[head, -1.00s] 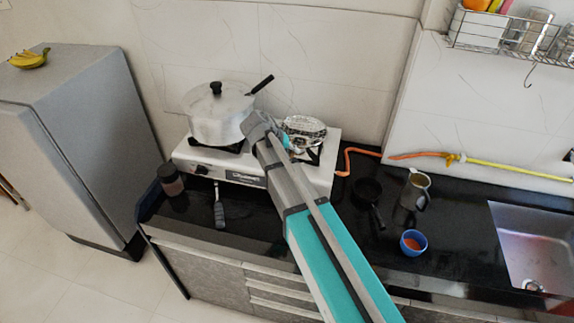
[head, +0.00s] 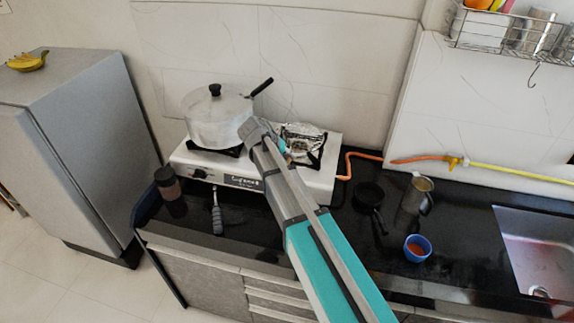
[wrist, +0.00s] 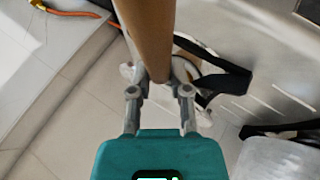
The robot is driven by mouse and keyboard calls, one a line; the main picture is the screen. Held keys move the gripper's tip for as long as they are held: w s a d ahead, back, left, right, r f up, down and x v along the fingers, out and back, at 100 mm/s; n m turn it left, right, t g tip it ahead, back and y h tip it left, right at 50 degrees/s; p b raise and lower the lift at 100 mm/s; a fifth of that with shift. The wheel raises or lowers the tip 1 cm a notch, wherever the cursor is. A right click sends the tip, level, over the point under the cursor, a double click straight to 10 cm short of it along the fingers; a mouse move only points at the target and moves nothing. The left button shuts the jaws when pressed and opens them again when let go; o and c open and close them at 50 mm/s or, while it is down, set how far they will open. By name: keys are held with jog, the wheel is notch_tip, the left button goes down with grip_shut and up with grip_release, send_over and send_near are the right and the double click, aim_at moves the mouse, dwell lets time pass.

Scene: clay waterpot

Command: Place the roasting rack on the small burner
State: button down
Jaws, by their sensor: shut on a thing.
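My gripper (wrist: 160,82) is shut on a brown wooden handle (wrist: 152,35), which runs up out of the wrist view; I take it for the roasting rack's handle. The small burner's black grate (head: 319,156) shows at the right, and also in the wrist view (wrist: 228,82). Contact between rack and burner is hidden.
A lidded pot (head: 215,122) stands on the left burner, its black handle pointing toward the right side. An orange hose (head: 347,162) runs right of the stove. A small black pan (head: 369,195), steel mug (head: 414,190) and blue cup (head: 417,247) stand on the counter.

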jog(key=shift+f+b, duration=1.05)
jog(key=shift+f, duration=0.45)
jog(key=c, duration=0.6)
grip_release()
jog(key=shift+r, duration=0.2)
jog(key=shift+p+v, duration=0.9)
jog(key=shift+v, duration=0.15)
jog(key=shift+p+v, duration=3.75)
jog(key=shift+v, duration=1.15)
